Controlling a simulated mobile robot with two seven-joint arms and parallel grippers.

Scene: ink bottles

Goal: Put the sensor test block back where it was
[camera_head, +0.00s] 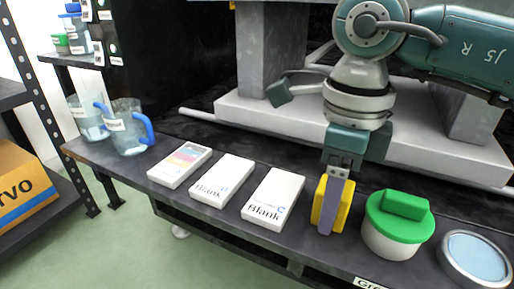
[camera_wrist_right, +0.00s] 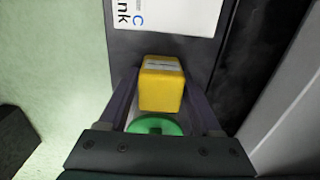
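The yellow block (camera_head: 342,209), which I take for the sensor test block, is upright at the table's front part, right of the white boxes. My right gripper (camera_head: 331,222) points down at it, with one purple finger across its near face; the far finger is hidden. In the right wrist view the yellow block (camera_wrist_right: 162,85) sits between the two fingertips, which appear to touch its sides. Whether its base rests on the table is hard to tell. My left gripper is not in view.
A green-lidded jar (camera_head: 397,226) stands close right of the block, then a round dish (camera_head: 474,257). Left are two "Blank" boxes (camera_head: 272,199) (camera_head: 222,181), a colour-patch box (camera_head: 180,165) and beakers (camera_head: 128,130). A heavy grey stand (camera_head: 270,115) rises behind.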

